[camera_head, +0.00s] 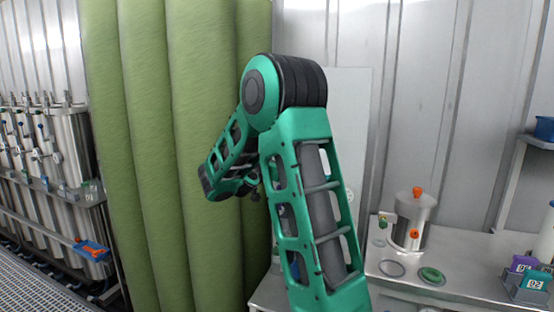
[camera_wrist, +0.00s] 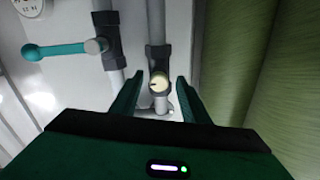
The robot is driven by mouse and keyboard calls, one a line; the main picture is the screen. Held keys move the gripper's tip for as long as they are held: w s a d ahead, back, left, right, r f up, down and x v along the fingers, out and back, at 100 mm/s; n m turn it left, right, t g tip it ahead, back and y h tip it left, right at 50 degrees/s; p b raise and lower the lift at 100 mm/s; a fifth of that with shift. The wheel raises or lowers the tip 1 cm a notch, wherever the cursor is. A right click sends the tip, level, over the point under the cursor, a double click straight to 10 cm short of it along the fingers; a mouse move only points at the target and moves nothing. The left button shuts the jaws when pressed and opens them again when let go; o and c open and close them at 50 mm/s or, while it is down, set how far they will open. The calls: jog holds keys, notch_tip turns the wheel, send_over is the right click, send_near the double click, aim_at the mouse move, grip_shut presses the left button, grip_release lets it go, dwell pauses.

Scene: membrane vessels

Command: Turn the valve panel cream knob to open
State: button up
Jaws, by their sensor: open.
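The cream knob (camera_wrist: 159,83) shows in the wrist view, a small round cap with a dark mark on a dark grey valve body on a pale vertical pipe. The white valve panel (camera_wrist: 70,62) lies behind it. My gripper (camera_wrist: 158,82) is open, with one green finger on each side of the knob in the picture. I cannot tell how far the fingertips are from it. In the head view my green arm reaches away from me, and its end is near the green curtain (camera_head: 145,150); the knob does not show there.
A teal lever handle (camera_wrist: 60,50) sits on another pipe, left of the knob. Green curtain folds (camera_wrist: 285,90) hang close on the right. In the head view, a steel vessel (camera_head: 412,222) stands on a bench at right, and a rack of steel cylinders (camera_head: 75,145) stands at left.

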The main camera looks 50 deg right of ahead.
jog(key=shift+x, duration=1)
grip_shut()
jog(key=c, duration=1.1)
grip_release()
jog(key=shift+a, duration=0.1)
